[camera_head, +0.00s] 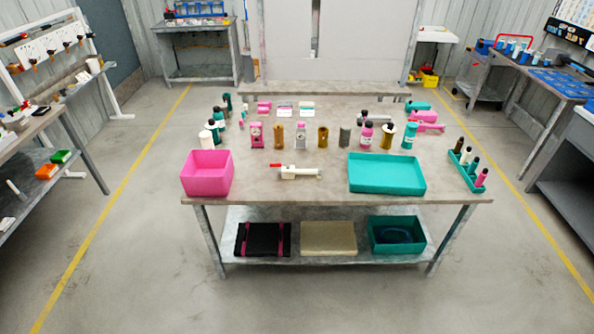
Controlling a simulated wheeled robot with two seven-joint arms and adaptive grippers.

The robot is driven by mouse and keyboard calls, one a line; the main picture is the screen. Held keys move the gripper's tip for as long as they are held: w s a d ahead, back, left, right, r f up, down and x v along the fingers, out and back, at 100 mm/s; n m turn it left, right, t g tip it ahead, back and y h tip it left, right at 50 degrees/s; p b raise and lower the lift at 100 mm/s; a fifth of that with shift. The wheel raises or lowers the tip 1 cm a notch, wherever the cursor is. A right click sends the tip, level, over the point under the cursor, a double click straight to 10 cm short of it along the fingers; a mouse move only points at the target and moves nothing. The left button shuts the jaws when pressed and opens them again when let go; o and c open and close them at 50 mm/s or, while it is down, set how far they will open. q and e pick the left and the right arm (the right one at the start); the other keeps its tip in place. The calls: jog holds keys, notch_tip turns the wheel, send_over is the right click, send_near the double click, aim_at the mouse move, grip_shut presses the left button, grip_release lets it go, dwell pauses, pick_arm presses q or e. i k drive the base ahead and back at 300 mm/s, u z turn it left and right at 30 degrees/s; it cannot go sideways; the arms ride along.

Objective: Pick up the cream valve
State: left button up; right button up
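A cream valve (300,173) with a small red part at its left end lies on the grey work table (280,194), near the middle of its front half. It sits between a pink bin and a teal tray, apart from both. Neither of my grippers is in the head view.
The pink bin (207,188) stands at the table's front left and the teal tray (387,188) at the front right. Several upright parts, such as a brown block (279,136), stand in a row behind the valve. A teal rack (467,174) is at the right edge. Floor in front is clear.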

aim_at(285, 173)
jog(key=z, duration=0.3)
jog(key=i, duration=1.05)
